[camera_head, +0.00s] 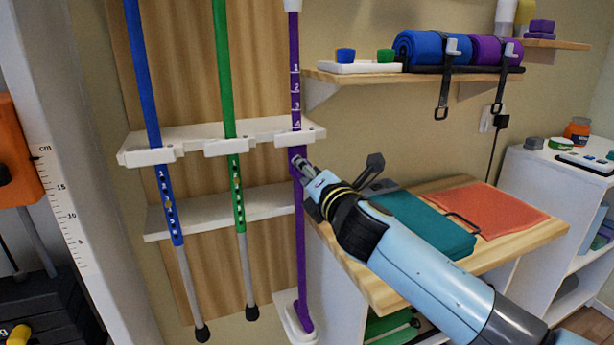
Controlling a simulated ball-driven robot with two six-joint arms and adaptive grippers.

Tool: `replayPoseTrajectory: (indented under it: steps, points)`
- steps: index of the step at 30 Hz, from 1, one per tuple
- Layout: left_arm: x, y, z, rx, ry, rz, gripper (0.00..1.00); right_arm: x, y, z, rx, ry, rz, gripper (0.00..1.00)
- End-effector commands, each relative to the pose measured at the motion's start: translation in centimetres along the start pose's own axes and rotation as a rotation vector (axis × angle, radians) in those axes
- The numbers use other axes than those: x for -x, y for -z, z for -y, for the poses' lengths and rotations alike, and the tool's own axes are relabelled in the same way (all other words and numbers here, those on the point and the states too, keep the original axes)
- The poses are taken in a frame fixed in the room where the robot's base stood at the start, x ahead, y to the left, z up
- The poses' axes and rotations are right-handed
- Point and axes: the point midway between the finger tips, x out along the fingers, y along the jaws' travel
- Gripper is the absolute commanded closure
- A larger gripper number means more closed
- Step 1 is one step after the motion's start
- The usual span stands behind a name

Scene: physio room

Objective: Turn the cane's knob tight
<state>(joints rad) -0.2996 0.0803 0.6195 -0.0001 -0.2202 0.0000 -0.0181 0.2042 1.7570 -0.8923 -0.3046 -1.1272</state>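The purple cane (296,72) stands upright against the wall rack (215,140), with its foot in a white stand (293,329). White marks and numbers run down its upper tube. My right gripper (302,166) comes in from the lower right, and its fingertips are at the purple cane just below the upper rack bar. The knob is not clearly visible there; the fingertips cover that spot. I cannot tell whether the fingers are closed on anything. My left gripper is not in view.
A blue cane (146,72) and a green cane (223,66) hang in the rack to the left. A wooden bench top (527,238) with teal (420,222) and orange (488,203) folded cloths lies under my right arm. A wall shelf (420,76) holds rolled mats above.

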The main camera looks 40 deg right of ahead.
Motion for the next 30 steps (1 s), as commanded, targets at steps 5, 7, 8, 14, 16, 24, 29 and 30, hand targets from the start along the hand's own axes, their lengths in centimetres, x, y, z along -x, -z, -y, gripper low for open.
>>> replayPoseTrajectory:
  steps: [5, 7, 8, 14, 16, 24, 29, 30]
  points:
    - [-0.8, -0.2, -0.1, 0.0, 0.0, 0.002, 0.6, 0.0, 0.1, 0.2, -0.164, 0.001, 0.0, 0.99]
    - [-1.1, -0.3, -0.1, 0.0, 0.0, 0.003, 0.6, 0.0, 0.1, 0.2, -0.232, 0.001, 0.0, 0.99]
    - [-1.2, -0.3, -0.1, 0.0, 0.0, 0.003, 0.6, 0.0, 0.1, 0.2, -0.26, 0.001, 0.0, 0.99]
    - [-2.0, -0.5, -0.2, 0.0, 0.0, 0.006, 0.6, 0.0, 0.1, 0.3, -0.45, 0.0, 0.0, 0.99]
    - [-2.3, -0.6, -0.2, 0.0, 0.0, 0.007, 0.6, 0.0, 0.1, 0.3, -0.516, 0.001, 0.001, 0.99]
    - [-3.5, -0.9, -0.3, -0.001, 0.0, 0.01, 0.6, 0.0, 0.2, 0.3, -0.773, 0.0, 0.001, 0.99]
    - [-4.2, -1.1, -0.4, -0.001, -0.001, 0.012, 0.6, 0.0, 0.2, 0.3, -0.925, -0.001, 0.001, 0.99]
    - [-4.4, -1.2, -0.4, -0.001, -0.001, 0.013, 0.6, 0.0, 0.2, 0.3, -0.963, -0.001, 0.0, 0.99]
